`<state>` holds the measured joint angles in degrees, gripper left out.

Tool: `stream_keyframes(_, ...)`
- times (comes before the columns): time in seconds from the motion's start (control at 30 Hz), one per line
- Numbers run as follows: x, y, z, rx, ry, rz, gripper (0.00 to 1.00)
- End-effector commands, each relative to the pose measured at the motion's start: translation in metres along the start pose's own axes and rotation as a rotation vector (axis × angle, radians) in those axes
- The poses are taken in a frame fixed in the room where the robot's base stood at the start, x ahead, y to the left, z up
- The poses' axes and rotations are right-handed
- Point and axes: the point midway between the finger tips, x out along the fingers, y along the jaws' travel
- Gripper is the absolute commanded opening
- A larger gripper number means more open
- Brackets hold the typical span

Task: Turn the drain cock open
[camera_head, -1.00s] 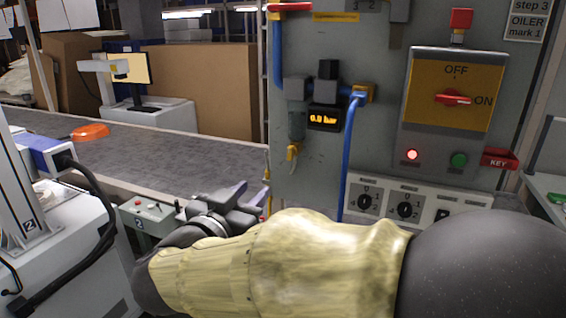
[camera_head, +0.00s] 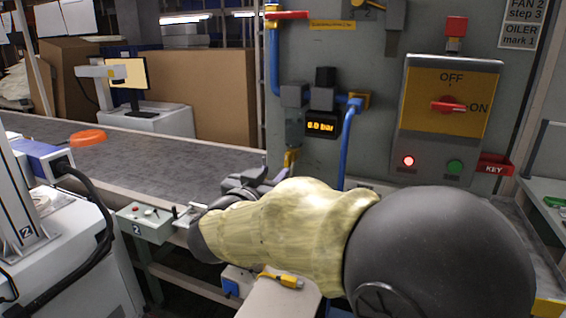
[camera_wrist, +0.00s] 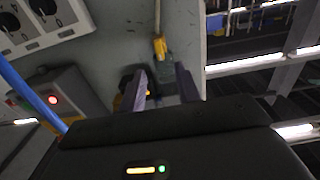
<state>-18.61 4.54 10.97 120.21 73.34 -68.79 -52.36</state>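The drain cock (camera_head: 291,155) is a small yellow piece under the filter bowl (camera_head: 295,128) on the grey panel. In the wrist view the drain cock (camera_wrist: 160,47) lies just beyond my fingertips, with a thin pale tube running from it. The dark bowl (camera_wrist: 168,68) shows between the fingers. My gripper (camera_head: 276,172) reaches up to the cock from the lower left, and my forearm hides part of the panel. In the wrist view my gripper (camera_wrist: 162,76) is open, one finger on each side, with nothing visibly held. Contact cannot be made out.
A blue pipe (camera_head: 347,145) runs down right of the bowl. A lit pressure display (camera_head: 321,126) sits beside it. A switch box (camera_head: 448,120) with a red rotary handle is further right. A conveyor (camera_head: 180,155) and a small control box (camera_head: 146,222) lie left.

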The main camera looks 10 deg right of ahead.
Motion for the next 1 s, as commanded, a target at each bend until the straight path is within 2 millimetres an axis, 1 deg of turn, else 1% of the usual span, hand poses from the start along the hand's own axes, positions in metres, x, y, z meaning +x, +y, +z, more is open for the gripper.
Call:
stream_keyframes(0.03, 0.010, 0.001, 0.001, 0.000, -0.002, 0.004, 0.33)
stream_keyframes(0.2, 0.040, 0.001, 0.000, -0.001, 0.000, 0.004, 0.33)
stream_keyframes(0.3, 0.055, 0.001, 0.000, -0.001, 0.000, 0.003, 0.33)
stream_keyframes(0.4, 0.065, 0.000, 0.001, -0.001, -0.001, 0.002, 0.33)
stream_keyframes(0.53, 0.070, 0.000, 0.000, 0.000, 0.000, 0.000, 0.33)
stream_keyframes(0.77, 0.070, 0.000, 0.000, 0.000, 0.000, 0.000, 0.33)
stream_keyframes(0.8, 0.070, 0.000, 0.000, 0.000, 0.000, 0.000, 0.25)
stream_keyframes(0.93, 0.070, 0.000, 0.000, 0.000, 0.000, 0.000, 0.00)
stream_keyframes(1.0, 0.070, 0.000, 0.000, 0.000, 0.000, 0.000, 0.00)
